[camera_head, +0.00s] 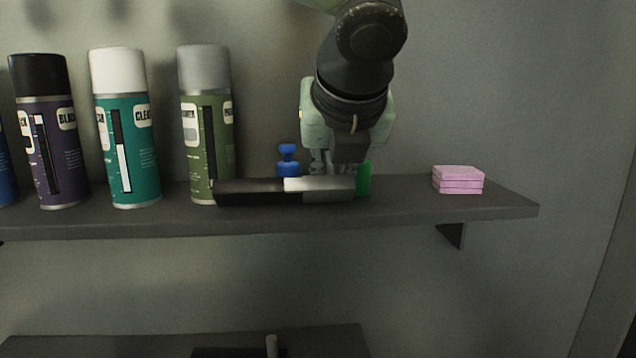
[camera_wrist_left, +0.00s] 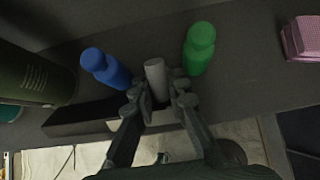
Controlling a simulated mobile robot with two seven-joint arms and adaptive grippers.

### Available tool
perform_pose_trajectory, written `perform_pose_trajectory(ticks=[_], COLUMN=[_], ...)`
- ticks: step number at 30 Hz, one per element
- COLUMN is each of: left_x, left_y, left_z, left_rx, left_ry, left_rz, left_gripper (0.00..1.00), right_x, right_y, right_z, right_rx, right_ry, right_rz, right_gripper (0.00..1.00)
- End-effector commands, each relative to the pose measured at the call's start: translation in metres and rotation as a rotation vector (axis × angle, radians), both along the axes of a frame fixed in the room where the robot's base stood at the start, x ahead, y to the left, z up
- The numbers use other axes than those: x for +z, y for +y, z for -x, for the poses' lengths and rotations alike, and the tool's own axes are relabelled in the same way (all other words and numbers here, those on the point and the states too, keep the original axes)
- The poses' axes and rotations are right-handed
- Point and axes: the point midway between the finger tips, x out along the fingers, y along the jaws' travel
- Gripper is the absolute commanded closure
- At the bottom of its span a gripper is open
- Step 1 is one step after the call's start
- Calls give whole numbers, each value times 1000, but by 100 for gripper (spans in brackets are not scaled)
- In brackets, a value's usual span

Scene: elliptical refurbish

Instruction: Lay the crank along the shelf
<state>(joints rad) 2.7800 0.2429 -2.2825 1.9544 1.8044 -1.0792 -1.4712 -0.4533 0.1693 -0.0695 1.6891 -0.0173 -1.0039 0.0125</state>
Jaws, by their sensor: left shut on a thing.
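The crank (camera_head: 250,192) is a black bar with a pale silver section towards its right. It lies lengthwise along the front part of the grey shelf (camera_head: 500,207); I cannot tell whether it touches the shelf or hovers just above. My left gripper (camera_head: 336,170) comes down from above at the crank's right part and is shut on it. In the left wrist view the fingers (camera_wrist_left: 158,100) close around a grey peg of the crank (camera_wrist_left: 156,72), and the black bar (camera_wrist_left: 85,116) runs left along the shelf's front edge. My right gripper is not in view.
Spray cans, including a green one (camera_head: 205,125) and a teal one (camera_head: 125,130), stand to the left. A small blue bottle (camera_head: 288,160) and a green bottle (camera_head: 364,178) stand close behind the crank. Pink pads (camera_head: 458,180) lie to the right. A lower shelf (camera_head: 120,350) is below.

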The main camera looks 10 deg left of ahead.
Motion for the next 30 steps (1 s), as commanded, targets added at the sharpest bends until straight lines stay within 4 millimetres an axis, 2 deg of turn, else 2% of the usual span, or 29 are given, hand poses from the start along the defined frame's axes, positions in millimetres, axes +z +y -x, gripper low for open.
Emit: perform_pose_trajectory(ticks=[4, 10, 21, 30], left_x=[15, 46, 80, 102], left_y=[-1, 0, 52, 81], left_z=[-1, -1, 39, 62], left_rx=[-2, -1, -2, -2], left_ry=[-6, -7, -8, -8], left_rz=[2, 5, 3, 2], left_gripper=[100, 100, 100, 100], right_x=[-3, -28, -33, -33], right_y=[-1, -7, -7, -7], right_z=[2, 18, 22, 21], right_rx=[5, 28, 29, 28], right_ry=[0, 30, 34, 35], right_rz=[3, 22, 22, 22], right_gripper=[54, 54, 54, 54])
